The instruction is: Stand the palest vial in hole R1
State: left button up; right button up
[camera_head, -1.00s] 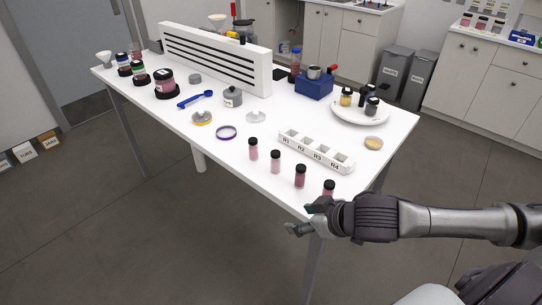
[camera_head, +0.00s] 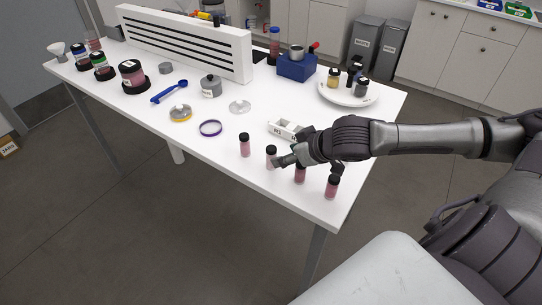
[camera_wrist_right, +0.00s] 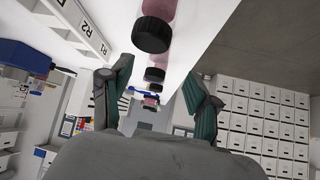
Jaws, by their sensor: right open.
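Several pink vials with black caps stand upright in a row along the table's front edge. The second from the left (camera_head: 271,158) looks palest, though the leftmost vial (camera_head: 245,147) is close in shade. A darker vial (camera_head: 300,174) and the rightmost vial (camera_head: 332,188) are beside it. My right gripper (camera_head: 309,163) is open above the row, between the rack and the vials. In the right wrist view, a capped vial (camera_wrist_right: 151,35) lies ahead of the open fingers (camera_wrist_right: 155,88), not gripped. The white rack (camera_head: 283,127) shows its R1 end; my gripper hides the rest. My left gripper is not in view.
A purple ring (camera_head: 210,128), a yellow-rimmed dish (camera_head: 180,112) and a clear dish (camera_head: 240,107) lie left of the rack. A white plate (camera_head: 345,97) with jars and a blue block (camera_head: 297,67) stand behind. A white slotted panel (camera_head: 185,45) stands at the back.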

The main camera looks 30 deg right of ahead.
aim_at(275, 155)
jog(key=x, duration=0.5)
jog(key=p+x, duration=0.1)
jog(key=x, duration=0.1)
jog(key=shift+w+r, duration=0.15)
jog(key=shift+w, duration=0.2)
jog(key=shift+w+a+f+p, duration=0.1)
jog(key=shift+w+f+p, duration=0.15)
jog(key=shift+f+p, duration=0.1)
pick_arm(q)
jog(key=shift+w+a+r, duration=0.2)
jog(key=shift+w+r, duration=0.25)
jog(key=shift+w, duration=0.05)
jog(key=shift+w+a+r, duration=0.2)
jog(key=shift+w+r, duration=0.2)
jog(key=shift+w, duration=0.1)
pick_arm(e)
jog(key=c, duration=1.1)
grip_shut()
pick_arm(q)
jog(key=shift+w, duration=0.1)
pick_arm(e)
jog(key=shift+r, duration=0.15)
